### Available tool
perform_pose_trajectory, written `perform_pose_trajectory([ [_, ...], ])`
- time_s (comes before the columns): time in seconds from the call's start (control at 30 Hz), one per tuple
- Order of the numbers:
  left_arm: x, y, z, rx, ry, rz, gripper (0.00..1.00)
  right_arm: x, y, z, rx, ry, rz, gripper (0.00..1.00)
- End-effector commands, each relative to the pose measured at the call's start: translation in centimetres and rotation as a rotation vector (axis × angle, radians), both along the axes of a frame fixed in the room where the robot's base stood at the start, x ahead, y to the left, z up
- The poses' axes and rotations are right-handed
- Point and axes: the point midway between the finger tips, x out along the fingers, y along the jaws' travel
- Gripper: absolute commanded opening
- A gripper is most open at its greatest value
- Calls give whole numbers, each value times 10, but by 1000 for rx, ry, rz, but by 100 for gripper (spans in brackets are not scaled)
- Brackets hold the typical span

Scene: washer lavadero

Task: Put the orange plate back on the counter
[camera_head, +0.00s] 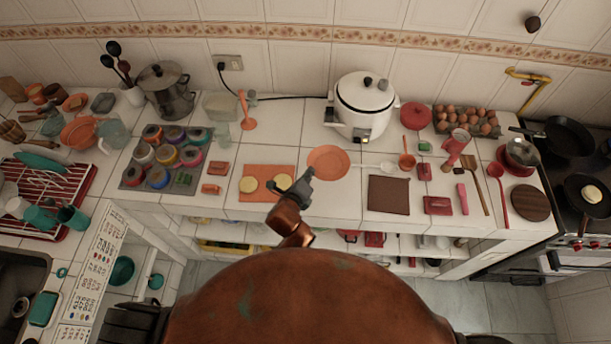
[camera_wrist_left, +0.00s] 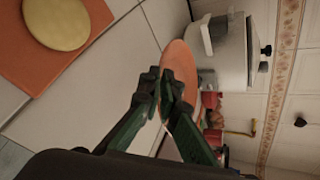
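The orange plate (camera_head: 328,161) is over the middle of the tiled counter (camera_head: 342,199), in front of the white rice cooker (camera_head: 364,103). My left gripper (camera_head: 303,186) reaches in at the plate's near left edge. In the left wrist view, its two fingertips (camera_wrist_left: 164,88) come together at the rim of the plate (camera_wrist_left: 181,64) and look shut on it. I cannot tell whether the plate's underside touches the counter. My right gripper is not in view.
An orange board (camera_head: 254,196) with round yellow pieces lies just left of the plate. A white spoon (camera_head: 375,167) and a brown mat (camera_head: 389,205) lie to the right. Bare tile shows in front of the plate, with open shelves below the counter edge.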

Motion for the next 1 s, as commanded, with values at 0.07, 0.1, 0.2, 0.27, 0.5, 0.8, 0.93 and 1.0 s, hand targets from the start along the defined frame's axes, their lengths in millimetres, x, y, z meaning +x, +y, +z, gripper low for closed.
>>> perform_pose_trajectory([
  [0.07,9,6,-14,0,1,2,0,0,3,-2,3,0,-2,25],
  [0.1,13,8,-19,0,0,2,0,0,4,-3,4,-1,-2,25],
  [0.2,20,11,-27,0,-1,0,0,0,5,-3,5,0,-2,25],
  [0.27,22,12,-30,-1,-1,1,0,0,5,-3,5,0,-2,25],
  [0.5,29,17,-58,-4,3,2,0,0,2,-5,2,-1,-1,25],
  [0.8,29,17,-71,-1,-3,1,0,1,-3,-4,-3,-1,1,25],
  [0.93,29,17,-71,0,-2,1,0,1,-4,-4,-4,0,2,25],
  [1.0,30,17,-73,1,-2,1,0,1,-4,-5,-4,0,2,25],
])
